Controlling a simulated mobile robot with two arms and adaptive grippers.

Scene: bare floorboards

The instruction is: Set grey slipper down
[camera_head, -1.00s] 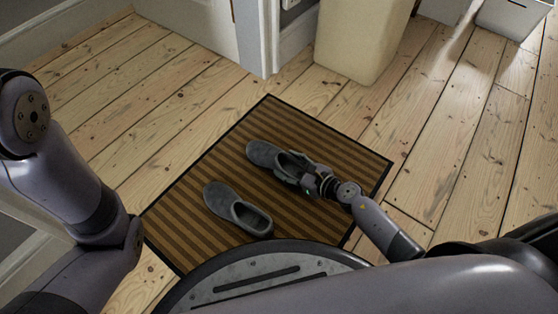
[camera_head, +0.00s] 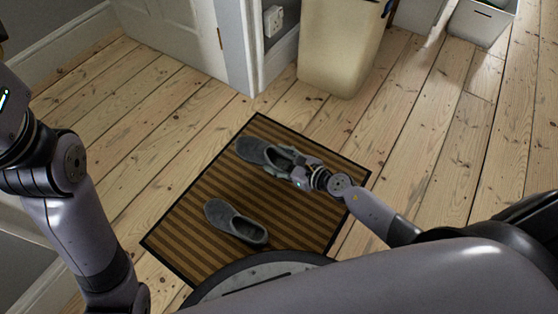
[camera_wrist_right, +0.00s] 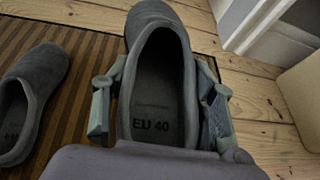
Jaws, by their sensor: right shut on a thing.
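A grey slipper (camera_head: 256,151) is at the far part of the brown striped mat (camera_head: 196,226) in the head view. My right gripper (camera_head: 291,164) is shut on its heel end. In the right wrist view the same slipper (camera_wrist_right: 158,95) shows "EU 40" on its insole, with the fingers of my right gripper (camera_wrist_right: 160,105) on both sides of it. Whether its sole touches the mat I cannot tell. A second grey slipper (camera_head: 234,221) lies on the mat nearer to me; it also shows at the left of the right wrist view (camera_wrist_right: 31,100). My left gripper is out of view.
A beige bin (camera_head: 340,50) stands on the floorboards beyond the mat. A white door (camera_head: 170,35) and its frame are at the back left. Pale containers (camera_head: 481,22) stand at the back right. Bare floorboards lie left and right of the mat.

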